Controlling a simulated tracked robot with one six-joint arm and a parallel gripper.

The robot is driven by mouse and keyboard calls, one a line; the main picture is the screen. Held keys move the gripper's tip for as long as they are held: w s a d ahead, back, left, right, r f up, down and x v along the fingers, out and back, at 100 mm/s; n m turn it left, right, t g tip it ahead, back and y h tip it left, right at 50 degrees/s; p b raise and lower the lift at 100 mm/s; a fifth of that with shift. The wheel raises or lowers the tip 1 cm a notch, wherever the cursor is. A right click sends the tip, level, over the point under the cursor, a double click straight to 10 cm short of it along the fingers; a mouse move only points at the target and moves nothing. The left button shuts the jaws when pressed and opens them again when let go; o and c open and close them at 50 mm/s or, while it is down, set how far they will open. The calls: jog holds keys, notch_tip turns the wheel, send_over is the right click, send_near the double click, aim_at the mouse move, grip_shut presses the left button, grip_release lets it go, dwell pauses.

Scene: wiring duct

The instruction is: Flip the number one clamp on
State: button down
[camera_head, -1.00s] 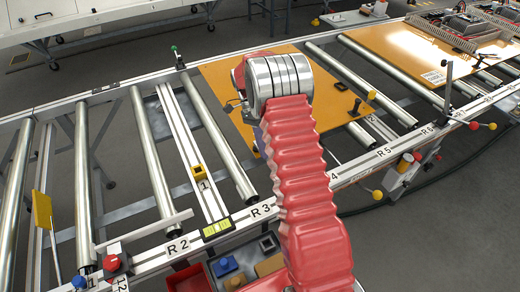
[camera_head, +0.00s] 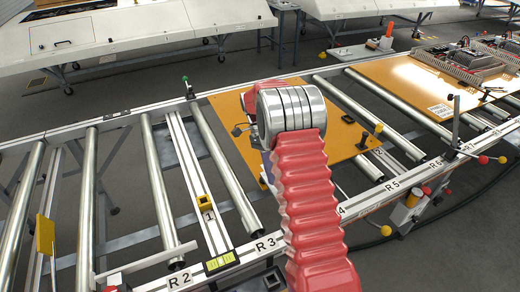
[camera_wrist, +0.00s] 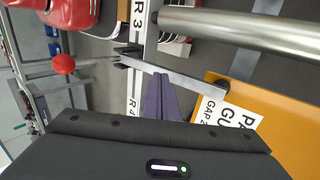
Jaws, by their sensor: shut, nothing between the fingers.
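A small yellow block (camera_head: 204,201) with a black centre and the number 1 sits on a slim crossbar between R 2 and R 3. I cannot tell whether it is the clamp or how it is set. In the wrist view, my gripper (camera_wrist: 160,80) has slim purple fingers shut together with nothing between them. The tips are close to a flat metal bar (camera_wrist: 175,76) with black ends, by the R 3 and R 4 rail; touching is unclear. In the head view my red arm hides most of the gripper. An orange board (camera_head: 228,112) lies behind the arm.
The white front rail (camera_head: 350,208) carries the R labels. Steel rollers (camera_head: 225,165) run across the frame. A green level (camera_head: 222,262) sits near R 3. A red ball knob (camera_wrist: 64,64) shows in the wrist view. The board also shows there (camera_wrist: 285,120).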

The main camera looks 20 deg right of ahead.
jog(key=w+r, duration=0.6)
jog(key=w, duration=0.2)
jog(key=shift+a+r, duration=0.2)
jog(key=shift+a, duration=0.05)
jog(key=shift+w, duration=0.1)
dwell(0.6)
notch_tip(320, 180, down, 6)
jog(key=r+n+t, duration=0.1)
jog(key=n+t, duration=0.1)
jog(key=n, duration=0.4)
jog(key=s+a+r+n+t, duration=0.3)
jog(key=s+r, duration=0.3)
jog(key=s, duration=0.5)
jog(key=s+a+r+n+t, duration=0.4)
jog(key=s+a+r, duration=0.2)
jog(key=s, duration=0.5)
jog(key=s+a+r+n+t, duration=0.3)
jog(key=s+a+r+n, duration=0.1)
jog(key=s+r, duration=0.4)
jog(key=shift+s+a+n, duration=0.3)
jog(key=shift+s+a, duration=0.05)
jog(key=shift+s, duration=1.05)
